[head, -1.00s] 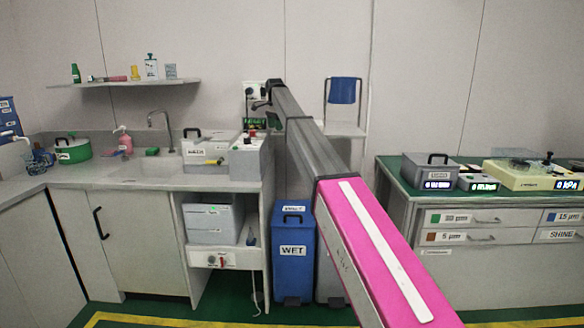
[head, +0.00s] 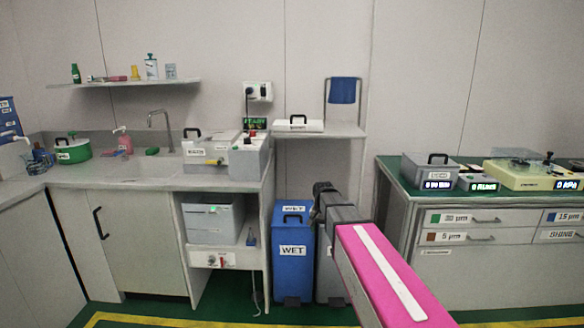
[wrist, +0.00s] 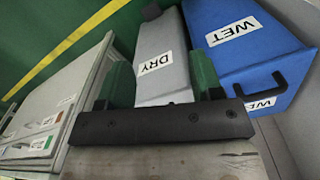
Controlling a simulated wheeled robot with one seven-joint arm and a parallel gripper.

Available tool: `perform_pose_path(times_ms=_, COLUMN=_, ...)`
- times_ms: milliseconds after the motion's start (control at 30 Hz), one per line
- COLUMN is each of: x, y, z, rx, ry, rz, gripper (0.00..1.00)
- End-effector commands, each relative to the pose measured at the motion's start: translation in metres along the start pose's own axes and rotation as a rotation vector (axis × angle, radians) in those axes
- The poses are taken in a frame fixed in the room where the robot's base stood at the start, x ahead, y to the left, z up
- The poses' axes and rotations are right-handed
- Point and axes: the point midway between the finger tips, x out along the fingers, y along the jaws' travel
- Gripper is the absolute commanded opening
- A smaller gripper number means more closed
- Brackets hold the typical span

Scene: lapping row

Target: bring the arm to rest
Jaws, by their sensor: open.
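My gripper (head: 323,190) shows in the head view as a dark end on my grey and pink arm, low in front of the bins. In the wrist view its two green fingers stand apart on a black bar, and the gap between them (wrist: 163,75) is empty. Through the gap I see the grey bin (wrist: 160,60) labelled DRY. The blue bin (head: 292,262) labelled WET stands just left of the gripper in the head view; it also shows in the wrist view (wrist: 235,45). In the head view my arm hides much of the grey bin.
Left is the sink counter (head: 120,178) with a green pot (head: 72,151) and a grey box unit. A stand (head: 345,130) behind carries a white box with a black handle (head: 298,126). Right is a drawer bench (head: 470,260) with instruments. Yellow-lined green floor lies in front.

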Motion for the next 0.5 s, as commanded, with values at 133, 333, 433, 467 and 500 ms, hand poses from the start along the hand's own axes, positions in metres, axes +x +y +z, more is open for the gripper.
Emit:
perform_pose_path(times_ms=133, x=0.043, y=0.061, z=0.074, rx=-0.12, ry=-0.004, rz=0.002, gripper=0.6)
perform_pose_path(times_ms=333, x=0.077, y=0.117, z=0.148, rx=-0.27, ry=-0.002, rz=0.001, gripper=0.6)
perform_pose_path(times_ms=433, x=0.086, y=0.133, z=0.171, rx=-0.322, ry=0.0, rz=0.0, gripper=0.6)
perform_pose_path(times_ms=467, x=0.088, y=0.137, z=0.175, rx=-0.333, ry=0.0, rz=0.0, gripper=0.6)
perform_pose_path(times_ms=500, x=0.09, y=0.14, z=0.18, rx=-0.345, ry=0.0, rz=0.0, gripper=0.6)
